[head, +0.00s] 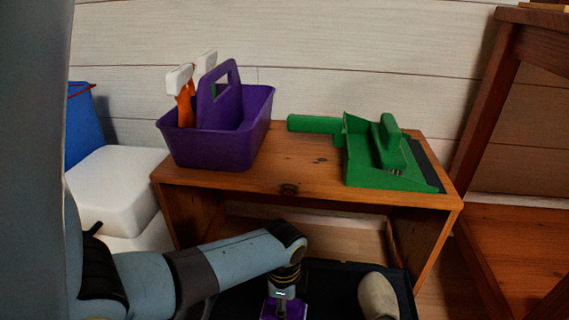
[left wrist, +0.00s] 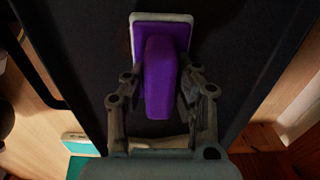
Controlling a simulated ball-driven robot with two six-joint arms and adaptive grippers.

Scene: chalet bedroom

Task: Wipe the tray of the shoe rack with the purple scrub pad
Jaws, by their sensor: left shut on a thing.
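The purple scrub pad (head: 284,309) is at the bottom of the head view, partly cut off by the frame edge. In the left wrist view the scrub pad (left wrist: 160,75) shows a purple grip on a purple plate with a pale rim. My left gripper (left wrist: 162,84) is shut on the pad's grip. The black tray (head: 335,283) lies low in front of the wooden bench, and its dark surface (left wrist: 90,60) spreads under the pad in the left wrist view. I cannot tell whether the pad touches it. My right gripper is in neither view.
A cream rounded object (head: 377,297), perhaps a shoe, is at the tray's right. The wooden bench (head: 300,170) carries a purple caddy (head: 215,140) with bottles and a green dustpan set (head: 385,160). A white bin (head: 112,188) stands left. A wooden chair or frame (head: 486,110) stands right.

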